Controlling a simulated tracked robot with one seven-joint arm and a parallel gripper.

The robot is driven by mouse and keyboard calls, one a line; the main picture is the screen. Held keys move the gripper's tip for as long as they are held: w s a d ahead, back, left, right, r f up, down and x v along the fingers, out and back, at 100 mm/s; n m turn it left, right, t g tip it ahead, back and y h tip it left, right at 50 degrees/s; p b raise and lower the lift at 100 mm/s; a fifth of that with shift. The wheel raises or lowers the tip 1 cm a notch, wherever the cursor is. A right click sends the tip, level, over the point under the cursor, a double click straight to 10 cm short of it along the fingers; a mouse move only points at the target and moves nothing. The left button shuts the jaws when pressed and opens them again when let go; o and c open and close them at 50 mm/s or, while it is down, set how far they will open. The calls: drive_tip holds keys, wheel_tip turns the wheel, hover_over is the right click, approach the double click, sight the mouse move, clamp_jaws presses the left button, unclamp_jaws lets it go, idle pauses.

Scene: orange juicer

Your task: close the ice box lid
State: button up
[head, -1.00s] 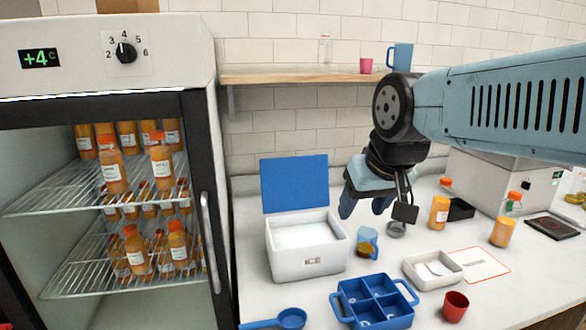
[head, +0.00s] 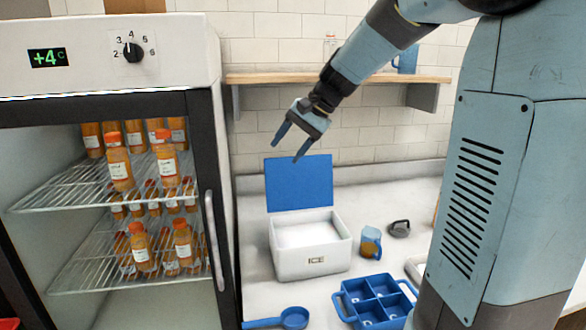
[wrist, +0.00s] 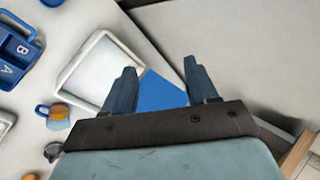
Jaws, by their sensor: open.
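The white ice box (head: 312,262), marked ICE, stands on the counter right of the fridge. Its blue lid (head: 299,184) stands upright at the back edge, so the box is open, with a pale white interior. My gripper (head: 285,150) is open and empty, with its fingers pointing down near the top edge of the lid in the head view; I cannot tell whether it touches. In the wrist view the blue lid (wrist: 160,92) shows between and beyond the fingers (wrist: 162,80), and the box's white rim (wrist: 72,82) lies to the left.
A blue divided tray (head: 374,300), a blue scoop (head: 290,318) and a blue cup with orange contents (head: 370,243) are near the box. A wooden shelf (head: 300,79) is on the wall behind. The fridge (head: 105,60) with juice bottles stands left.

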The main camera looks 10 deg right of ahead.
drive_tip(key=w+d+f+m+t+y, duration=0.1)
drive_tip(key=w+d+m+y, duration=0.25)
drive_tip(key=w, duration=0.85)
drive_tip(key=w+d+f+m+t+y, duration=0.15)
drive_tip(key=w+d+y, duration=0.25)
drive_tip(key=w, duration=0.7)
drive_tip(key=w+d+f+m+t+y, duration=0.2)
drive_tip(key=w+d+f+m+y, duration=0.15)
drive_tip(key=w+d+f, duration=0.45)
drive_tip(key=n+g+y, duration=0.6)
drive_tip(key=n+g, duration=0.2)
drive_tip(key=n, duration=0.7)
approach(303, 166)
drive_tip(key=w+d+f, duration=0.3)
drive_tip(key=w+d, duration=0.1)
drive_tip(key=x, duration=1.3)
drive_tip(key=shift+s+a, duration=0.15)
drive_tip(key=shift+a, duration=0.05)
drive_tip(key=shift+c, duration=0.2)
